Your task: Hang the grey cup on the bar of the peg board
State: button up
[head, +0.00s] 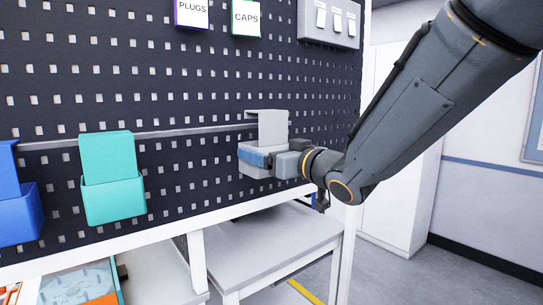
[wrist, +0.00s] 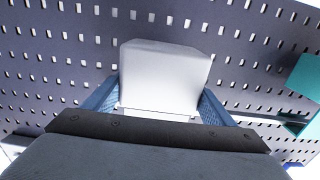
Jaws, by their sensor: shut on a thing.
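The grey cup (head: 267,127) is a light grey bin with a tall back plate, at the right end of the bar (head: 190,131) on the dark peg board (head: 120,70). My gripper (head: 268,158) is shut on its lower part from the right. In the wrist view the cup (wrist: 165,75) stands upright between my two blue finger pads (wrist: 160,112), with the peg board behind it. The back plate's top reaches above the bar's line. Whether its hook rests on the bar or is just in front of it, I cannot tell.
A teal cup (head: 113,195) and a blue cup (head: 18,212) hang on the bar to the left. The teal one also shows at the wrist view's right edge (wrist: 305,85). Labels and a switch panel (head: 330,22) are above. A white table (head: 265,245) stands below.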

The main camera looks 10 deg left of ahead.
jog(key=shift+b+x, duration=0.3)
jog(key=shift+x, duration=1.25)
jog(key=shift+f+b, duration=0.8)
jog(key=shift+f, duration=0.3)
jog(key=o, duration=1.2)
jog(key=shift+c, duration=0.2)
jog(key=shift+d, duration=0.1)
